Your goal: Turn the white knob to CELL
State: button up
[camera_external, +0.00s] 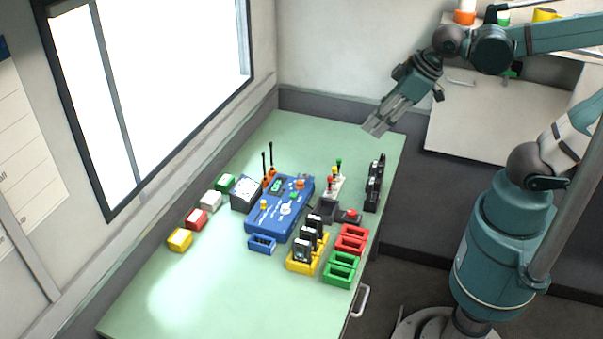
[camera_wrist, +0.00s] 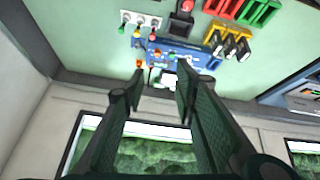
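A blue box (camera_external: 262,222) stands on the green bench, with a small display, coloured knobs and a white round mark on its top. That white round part (camera_external: 285,208) may be the white knob; its pointer and any CELL label are too small to read. The blue box also shows at the top of the wrist view (camera_wrist: 200,57), partly behind my fingers. My gripper (camera_external: 376,128) is up in the air, right of and above the box, touching nothing. In the wrist view my gripper (camera_wrist: 158,90) has its two fingers apart and nothing between them.
The front left bench is clear.

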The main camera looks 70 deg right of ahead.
jog(key=w+a+f+n+g+p, duration=0.1)
jog(key=w+a+n+g, duration=0.2)
jog(key=w, duration=0.4)
jog(key=n+g+p, duration=0.3)
jog(key=n+p, duration=0.1)
jog(key=n, duration=0.7)
send_over(285, 206)
jog(key=shift+s+f, duration=0.15)
jog(key=shift+f, duration=8.75)
jog(key=shift+f, duration=0.15)
jog(key=shift+f+b, duration=0.45)
jog(key=shift+f, duration=3.3)
jog(key=shift+c, duration=0.3)
jog(key=c, duration=0.8)
